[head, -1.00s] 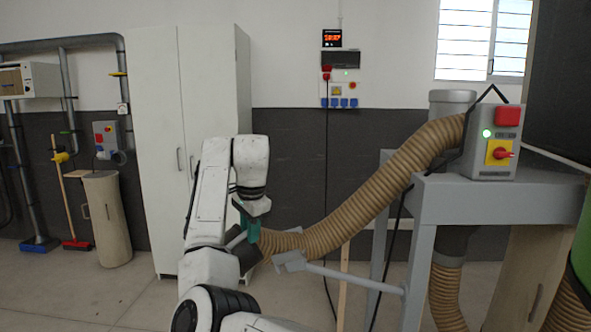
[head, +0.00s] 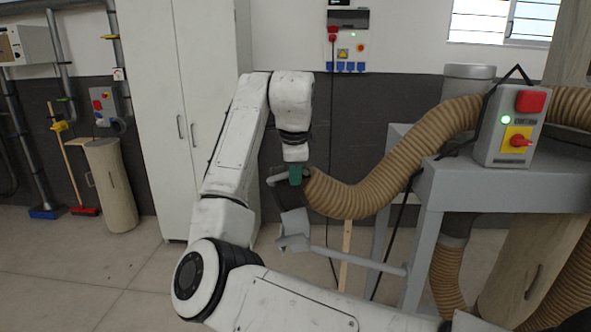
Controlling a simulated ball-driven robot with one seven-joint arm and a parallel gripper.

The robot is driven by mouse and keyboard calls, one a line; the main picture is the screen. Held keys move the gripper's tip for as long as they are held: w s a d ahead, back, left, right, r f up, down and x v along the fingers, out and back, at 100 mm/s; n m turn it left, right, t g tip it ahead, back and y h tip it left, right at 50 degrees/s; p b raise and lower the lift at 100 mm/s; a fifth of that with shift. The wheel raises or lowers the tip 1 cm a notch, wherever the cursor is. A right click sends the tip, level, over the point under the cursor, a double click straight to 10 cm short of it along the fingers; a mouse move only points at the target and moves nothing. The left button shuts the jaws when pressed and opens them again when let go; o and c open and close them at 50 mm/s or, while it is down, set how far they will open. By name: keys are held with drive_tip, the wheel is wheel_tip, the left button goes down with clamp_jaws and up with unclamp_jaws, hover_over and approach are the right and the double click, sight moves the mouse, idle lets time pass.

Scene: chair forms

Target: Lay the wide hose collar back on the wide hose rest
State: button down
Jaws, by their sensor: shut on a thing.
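The wide hose collar (head: 289,196) is the dark end piece of the ribbed tan hose (head: 370,190), with a green part at its top. My gripper (head: 295,172) comes down from above and is shut at the green part, holding the collar; its fingertips are hard to make out. The wide hose rest (head: 293,242) is a grey cradle at the end of a grey bar from the machine stand. The collar is tilted just above the rest, its lower end close to the cradle. I cannot tell whether they touch.
The grey machine stand (head: 430,225) is at the right, with a switch box (head: 510,125) on top. A black cable hangs in front of its legs. A white cabinet (head: 200,60) stands behind my arm.

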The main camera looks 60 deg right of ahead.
drive_tip(key=shift+f+b, duration=2.95)
drive_tip(key=shift+f, duration=0.5)
drive_tip(key=shift+f+b, duration=0.45)
drive_tip(key=shift+f, duration=1.3)
drive_tip(key=c, duration=1)
unclamp_jaws()
drive_tip(key=shift+o, duration=0.2)
drive_tip(key=b, duration=0.1)
approach(295, 197)
drive_tip(key=shift+s+a+f, duration=0.15)
drive_tip(key=shift+a+f, duration=0.2)
drive_tip(key=shift+f, duration=0.15)
drive_tip(key=shift+s+a+f, duration=0.15)
drive_tip(key=shift+a+f, duration=0.2)
drive_tip(key=shift+f, duration=0.2)
drive_tip(key=shift+f, duration=0.1)
